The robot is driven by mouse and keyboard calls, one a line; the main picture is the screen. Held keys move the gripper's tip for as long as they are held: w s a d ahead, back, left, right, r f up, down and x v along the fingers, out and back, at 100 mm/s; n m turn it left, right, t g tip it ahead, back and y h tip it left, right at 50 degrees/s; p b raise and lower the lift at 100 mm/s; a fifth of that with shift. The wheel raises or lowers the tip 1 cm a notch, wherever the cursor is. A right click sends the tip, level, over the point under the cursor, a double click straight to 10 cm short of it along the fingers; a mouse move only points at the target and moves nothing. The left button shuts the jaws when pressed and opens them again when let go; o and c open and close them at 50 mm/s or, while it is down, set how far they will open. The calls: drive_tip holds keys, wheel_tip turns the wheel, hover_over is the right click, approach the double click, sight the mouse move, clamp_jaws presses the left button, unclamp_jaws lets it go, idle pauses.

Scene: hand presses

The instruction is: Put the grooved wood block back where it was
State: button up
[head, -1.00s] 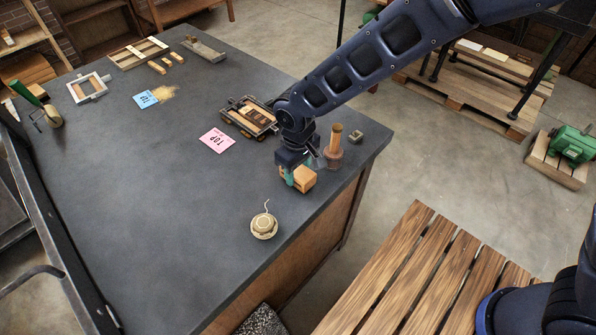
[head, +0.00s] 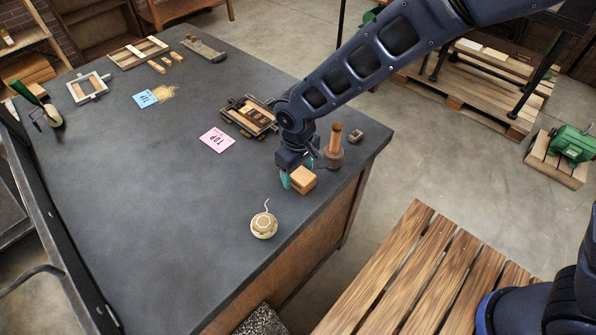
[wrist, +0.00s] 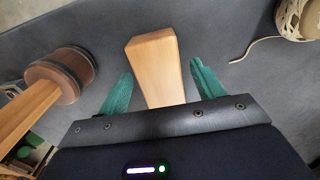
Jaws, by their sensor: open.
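An orange-brown wood block (head: 302,181), likely the grooved one, sits on the dark bench top near its right front edge. In the head view a thin dark line runs along its side; I cannot tell if this is the groove. My gripper (head: 289,180) is at the block's left and partly hides it. In the wrist view the block (wrist: 153,62) shows between the two green fingers of my open gripper (wrist: 161,80), with a gap on each side. Its near end is hidden by the gripper body.
A wooden mallet (head: 333,154) stands close to the right of my gripper. A small block (head: 356,136) lies behind it. A round ball of twine (head: 263,226) sits in front. A pink card (head: 216,139) and a small press (head: 249,117) lie left. The bench's left middle is clear.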

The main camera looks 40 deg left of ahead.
sight(298, 172)
wheel_tip(298, 172, up, 12)
drive_tip(key=shift+f, duration=0.15)
idle(0.4)
